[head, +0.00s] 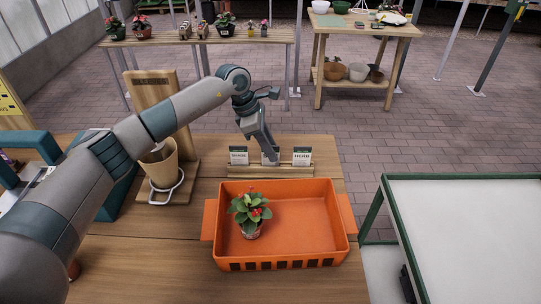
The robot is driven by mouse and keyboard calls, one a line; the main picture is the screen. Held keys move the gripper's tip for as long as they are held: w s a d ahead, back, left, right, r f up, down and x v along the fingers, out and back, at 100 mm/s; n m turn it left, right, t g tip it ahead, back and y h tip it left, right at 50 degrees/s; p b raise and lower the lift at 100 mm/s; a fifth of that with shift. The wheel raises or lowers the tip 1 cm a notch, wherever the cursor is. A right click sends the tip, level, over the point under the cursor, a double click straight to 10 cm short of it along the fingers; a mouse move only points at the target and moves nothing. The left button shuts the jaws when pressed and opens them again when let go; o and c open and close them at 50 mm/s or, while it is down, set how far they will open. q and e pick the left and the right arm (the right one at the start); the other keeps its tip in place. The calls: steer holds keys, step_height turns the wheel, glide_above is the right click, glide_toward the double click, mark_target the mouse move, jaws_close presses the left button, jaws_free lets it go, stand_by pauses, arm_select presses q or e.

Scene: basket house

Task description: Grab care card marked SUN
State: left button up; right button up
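A wooden card holder (258,171) stands on the table behind the orange crate, with three small upright cards in it. The right card (302,155) seems to read HERB. The left card (238,156) has a dark top and lettering too small to read surely. The middle card (271,159) is mostly hidden by my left gripper, so its marking cannot be read. My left gripper (267,151) points down at the middle card; whether its fingers are closed on it cannot be told. My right gripper is out of view.
The orange crate (310,247) holds a potted red-flowered plant (249,215). A white-topped, green-framed table (470,220) is at right. The table front is clear.

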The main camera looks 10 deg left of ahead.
arm_select(q)
jaws_close()
steer(key=shift+r, duration=0.1)
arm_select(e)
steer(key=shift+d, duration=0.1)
